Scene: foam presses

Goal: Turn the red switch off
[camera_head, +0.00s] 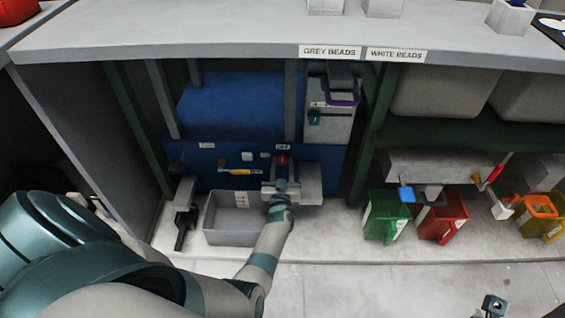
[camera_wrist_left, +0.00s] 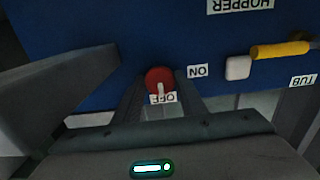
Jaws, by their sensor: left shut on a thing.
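The red switch (camera_head: 282,160) is on the blue front panel of the machine, under a small white label. In the left wrist view the red switch (camera_wrist_left: 158,76) shows between my fingers, with a pale pointer running down over the OFF label (camera_wrist_left: 163,98). The ON label (camera_wrist_left: 197,71) is to its right. My left gripper (camera_head: 283,183) reaches up to the panel and is shut on the red switch, its fingers on either side. In its wrist view my left gripper (camera_wrist_left: 160,95) partly covers the OFF label. A small part at the lower right may be my right gripper (camera_head: 493,306).
A yellow handle (camera_head: 236,172) and a pale button (camera_head: 247,156) are left of the switch. A grey tub (camera_head: 210,222) stands below the panel. Green (camera_head: 372,222) and red (camera_head: 450,212) bins stand to the right. The counter (camera_head: 200,48) overhangs above.

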